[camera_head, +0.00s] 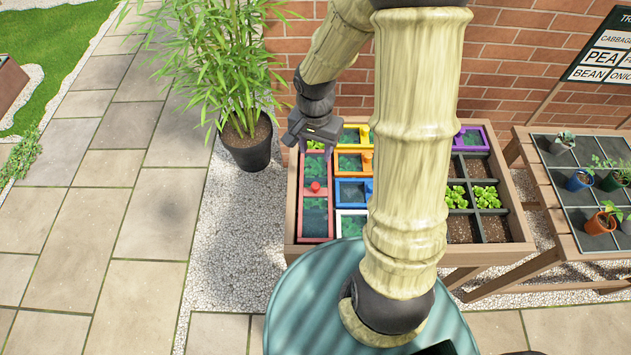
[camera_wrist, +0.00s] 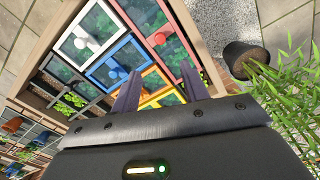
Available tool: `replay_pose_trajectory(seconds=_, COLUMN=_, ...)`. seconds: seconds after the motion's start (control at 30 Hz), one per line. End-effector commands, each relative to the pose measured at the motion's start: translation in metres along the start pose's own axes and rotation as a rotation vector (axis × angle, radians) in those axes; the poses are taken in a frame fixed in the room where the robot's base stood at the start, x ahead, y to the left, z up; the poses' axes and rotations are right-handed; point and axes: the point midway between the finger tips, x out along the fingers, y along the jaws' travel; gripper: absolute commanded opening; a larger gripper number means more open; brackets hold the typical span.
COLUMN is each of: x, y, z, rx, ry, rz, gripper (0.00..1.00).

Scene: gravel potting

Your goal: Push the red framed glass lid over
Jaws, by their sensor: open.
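The red framed glass lid (camera_head: 316,213) lies along the left side of the wooden planter table, with a red knob (camera_head: 315,187) standing on it. In the wrist view the red lid (camera_wrist: 183,50) runs along the upper right side of the lids, and its knob (camera_wrist: 157,40) shows near its left edge. My gripper (camera_head: 316,150) is over the far end of the red lid. In the wrist view my gripper (camera_wrist: 170,88) has its two purple fingers spread apart with nothing between them. The gripper hides part of the lid's far end.
Orange (camera_head: 353,163), blue (camera_head: 350,194) and white (camera_head: 350,226) framed lids lie right of the red one. A purple framed lid (camera_head: 470,140) is further right. A potted bamboo (camera_head: 245,150) stands left of the table. A brick wall is behind.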

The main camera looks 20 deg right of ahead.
Motion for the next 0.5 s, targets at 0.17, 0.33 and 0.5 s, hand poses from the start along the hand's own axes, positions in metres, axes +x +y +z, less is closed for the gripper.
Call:
replay_pose_trajectory(seconds=0.17, x=0.032, y=0.000, z=0.001, rx=-0.002, ry=-0.004, rz=0.002, gripper=0.45)
replay_pose_trajectory(seconds=0.33, x=0.062, y=0.000, z=0.001, rx=-0.002, ry=-0.004, rz=0.003, gripper=0.45)
replay_pose_trajectory(seconds=0.5, x=0.091, y=0.000, z=0.001, rx=-0.002, ry=-0.003, rz=0.002, gripper=0.45)
